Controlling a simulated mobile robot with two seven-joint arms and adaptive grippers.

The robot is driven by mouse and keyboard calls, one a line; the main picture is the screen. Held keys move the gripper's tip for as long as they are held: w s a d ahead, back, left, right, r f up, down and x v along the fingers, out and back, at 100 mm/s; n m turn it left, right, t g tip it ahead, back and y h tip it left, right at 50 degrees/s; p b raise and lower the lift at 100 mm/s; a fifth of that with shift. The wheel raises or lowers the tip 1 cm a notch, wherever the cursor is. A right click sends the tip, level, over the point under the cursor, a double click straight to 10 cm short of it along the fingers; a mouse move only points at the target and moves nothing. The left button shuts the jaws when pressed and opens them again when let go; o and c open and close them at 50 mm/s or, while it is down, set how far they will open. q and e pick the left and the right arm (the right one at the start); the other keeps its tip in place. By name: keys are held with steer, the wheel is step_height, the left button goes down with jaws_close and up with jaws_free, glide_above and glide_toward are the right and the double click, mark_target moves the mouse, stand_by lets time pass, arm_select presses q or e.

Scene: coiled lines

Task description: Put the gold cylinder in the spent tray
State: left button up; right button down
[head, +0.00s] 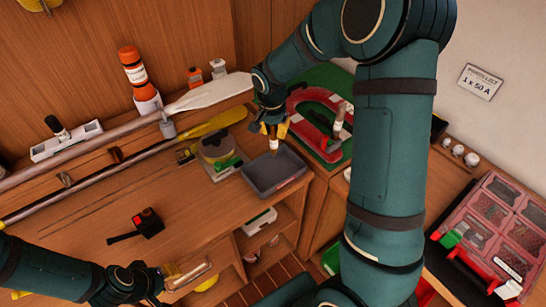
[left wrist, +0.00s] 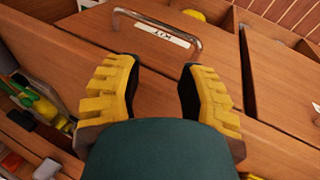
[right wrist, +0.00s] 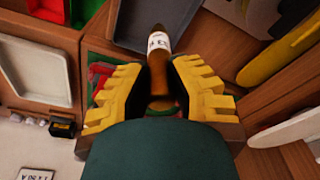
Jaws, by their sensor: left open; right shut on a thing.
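The gold cylinder (head: 273,144), with a white band, is held in my right gripper (head: 276,131). In the right wrist view the cylinder (right wrist: 158,72) sticks out between the yellow fingers (right wrist: 160,98), its tip overlapping the grey tray (right wrist: 125,30). In the head view the grey open tray (head: 258,188) lies at the counter's front right, just below the cylinder in the picture; it looks empty. I cannot tell the exact height gap. My left gripper (head: 170,280) is open and empty near a metal handle; in the left wrist view its fingers (left wrist: 160,88) are apart.
A metal handle (left wrist: 118,28) with a white label is beyond my left fingers. A red horseshoe-shaped thing (head: 312,101) lies on green to the right. A yellow-and-grey device (head: 215,150) sits left of the tray. Oars (head: 205,95) lie behind.

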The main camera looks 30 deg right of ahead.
mark_target(274, 150)
arm_select(q)
steer(key=shift+s+f, duration=0.1)
arm_select(e)
step_height(274, 150, down, 4)
steer(key=shift+s+f, duration=0.15)
steer(key=shift+f, duration=2.15)
arm_select(q)
steer(key=shift+f, duration=0.15)
steer(key=shift+f+b, duration=0.15)
steer(key=shift+b, duration=0.15)
arm_select(e)
steer(key=shift+f, duration=0.2)
steer(key=c, duration=1)
jaws_free()
steer(key=shift+o, duration=0.2)
steer(key=shift+r, duration=0.15)
